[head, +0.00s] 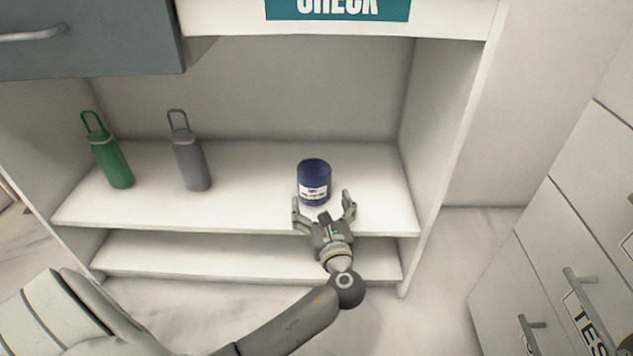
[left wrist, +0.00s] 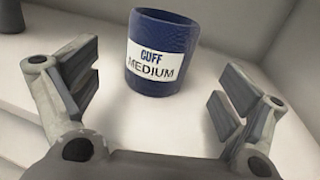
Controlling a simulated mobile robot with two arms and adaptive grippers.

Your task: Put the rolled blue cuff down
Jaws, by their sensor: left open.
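The rolled blue cuff (head: 314,178) stands upright on the upper shelf of the open white unit, right of its middle. In the left wrist view the cuff (left wrist: 160,52) shows a white label reading "CUFF MEDIUM". My left gripper (head: 324,207) is open at the shelf's front edge, just in front of the cuff. In the left wrist view its two fingers (left wrist: 158,98) are spread wide, with the cuff beyond them and apart from them. My right gripper is not in view.
A green bottle (head: 110,155) and a grey bottle (head: 187,155) stand on the left part of the upper shelf (head: 245,190). A lower shelf (head: 200,258) is bare. White drawers (head: 560,240) stand at the right. A grey-blue drawer (head: 90,45) juts out at upper left.

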